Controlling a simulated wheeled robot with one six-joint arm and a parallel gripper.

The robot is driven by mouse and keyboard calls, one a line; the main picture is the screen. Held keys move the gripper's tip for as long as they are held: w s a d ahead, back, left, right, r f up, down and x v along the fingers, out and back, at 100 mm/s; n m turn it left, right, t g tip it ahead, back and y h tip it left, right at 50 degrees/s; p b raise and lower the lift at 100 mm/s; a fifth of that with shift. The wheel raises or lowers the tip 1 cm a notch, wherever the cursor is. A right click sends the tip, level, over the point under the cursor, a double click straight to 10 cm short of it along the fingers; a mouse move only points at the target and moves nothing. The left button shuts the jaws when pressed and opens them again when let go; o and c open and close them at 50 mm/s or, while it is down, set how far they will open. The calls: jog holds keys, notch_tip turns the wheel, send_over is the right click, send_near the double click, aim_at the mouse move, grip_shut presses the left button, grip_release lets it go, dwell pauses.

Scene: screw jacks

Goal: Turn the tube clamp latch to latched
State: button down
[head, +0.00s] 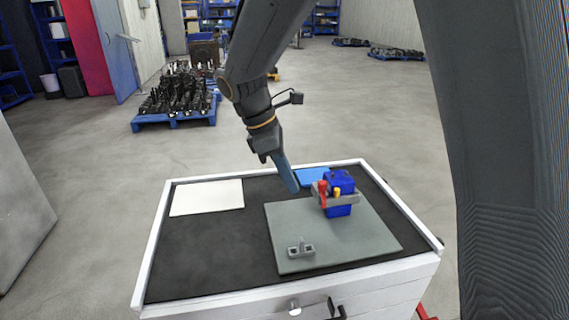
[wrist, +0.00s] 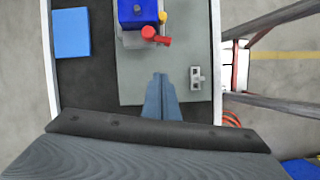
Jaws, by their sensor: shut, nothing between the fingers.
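A blue block (head: 340,182) stands on the grey plate (head: 350,248) with a grey bar (head: 345,199) across its front. A red lever (head: 323,194), which looks like the clamp latch, and a yellow knob (head: 337,192) sit at that bar. In the wrist view the red lever (wrist: 155,36) sticks out from the blue block (wrist: 138,12), its end pointing right. My gripper (head: 293,189) is shut and empty, left of the block in the head view. In the wrist view its fingertips (wrist: 160,76) are apart from the red lever. I cannot tell whether the latch is latched.
A small grey bracket (head: 300,248) sits on the plate's near left part. A white sheet (head: 207,197) and a blue pad (head: 312,177) lie on the dark cabinet top, which has a raised white rim (head: 152,245). The dark area at the left front is clear.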

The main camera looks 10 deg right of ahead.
aim_at(321, 198)
jog(key=shift+s+d+f+p, duration=0.1)
jog(key=shift+d+f+p, duration=0.25)
jog(key=shift+d, duration=0.5)
jog(key=shift+s+d+f+p, duration=0.1)
jog(key=shift+d+f+p, duration=0.1)
jog(key=shift+d+f, duration=0.55)
jog(key=shift+s+d+f+p, duration=0.1)
jog(key=shift+d+f+p, duration=0.2)
jog(key=shift+d, duration=0.65)
jog(key=shift+s+d+r+n+t+p, duration=0.1)
jog(key=shift+s+d+n+t+p, duration=0.1)
jog(key=shift+d+n+p, duration=0.3)
jog(key=shift+s+d+n+t+p, duration=0.15)
jog(key=shift+n+t+p, duration=0.05)
jog(key=shift+n+p, duration=0.5)
jog(key=shift+d, duration=0.1)
